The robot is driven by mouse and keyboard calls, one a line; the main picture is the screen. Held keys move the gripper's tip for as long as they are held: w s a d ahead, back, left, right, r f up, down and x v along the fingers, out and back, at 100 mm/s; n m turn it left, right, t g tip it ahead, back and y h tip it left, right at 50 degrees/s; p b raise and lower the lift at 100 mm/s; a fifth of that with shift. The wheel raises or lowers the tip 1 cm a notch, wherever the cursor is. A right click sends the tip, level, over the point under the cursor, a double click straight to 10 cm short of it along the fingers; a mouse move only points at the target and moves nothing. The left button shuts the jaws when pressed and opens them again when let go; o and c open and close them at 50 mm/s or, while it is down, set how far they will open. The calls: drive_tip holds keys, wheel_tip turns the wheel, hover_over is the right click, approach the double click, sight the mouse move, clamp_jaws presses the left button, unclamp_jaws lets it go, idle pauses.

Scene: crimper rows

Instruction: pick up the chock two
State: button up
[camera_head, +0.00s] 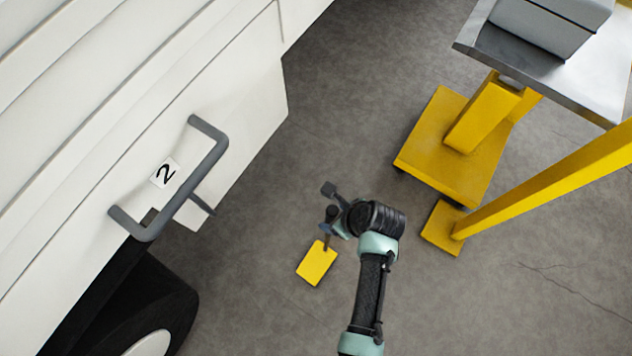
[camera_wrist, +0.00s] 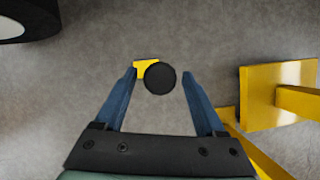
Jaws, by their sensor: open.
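The chock appears as a yellow block (camera_head: 317,263) on the grey floor, with a thin dark stem rising to a round black knob (camera_head: 332,212). I see no number on it. In the wrist view the black knob (camera_wrist: 160,78) is seen from above, and part of the yellow block (camera_wrist: 143,66) shows behind it. My gripper (camera_head: 338,207) is over the chock at the end of my arm. Its two blue fingers (camera_wrist: 158,72) are open, one on each side of the knob in the wrist view, with gaps on both sides. The depth between fingertips and knob is unclear.
A white vehicle side (camera_head: 235,130) with a grey handle (camera_head: 208,165) and a "2" label (camera_head: 166,172) stands at left, above a black wheel (camera_head: 165,305). A yellow stand (camera_head: 450,150) with a metal top (camera_head: 515,55) is at right. Floor between is clear.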

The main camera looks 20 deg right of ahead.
drive_tip(key=b+x, duration=0.1)
drive_tip(key=x, duration=0.3)
drive_tip(key=shift+w+a+f, duration=0.2)
drive_tip(key=shift+c, duration=0.2)
clamp_jaws()
idle(1.0)
drive_tip(key=shift+w+r, duration=0.1)
drive_tip(key=shift+r, duration=0.1)
